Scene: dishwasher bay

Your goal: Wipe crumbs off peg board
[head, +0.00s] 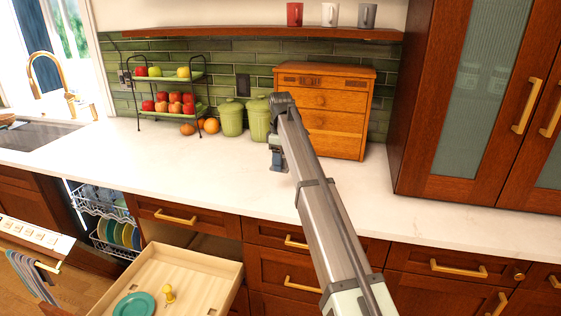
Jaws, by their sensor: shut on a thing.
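The peg board (197,262) looks to be the light wooden floor of an open drawer at the lower left. A teal plate (134,306) and a small yellow peg-like piece (168,294) are on it. I cannot make out crumbs at this size. My gripper (278,168) hangs from my arm's end above the white counter, up and to the right of the drawer. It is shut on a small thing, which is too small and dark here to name. The near part of the drawer is cut off by the frame.
Green canisters (231,117), a fruit rack (174,104) and a wooden bread box (334,110) stand at the counter's back. The open dishwasher rack (105,208) with plates is left of the drawer. The counter (190,168) in front is clear.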

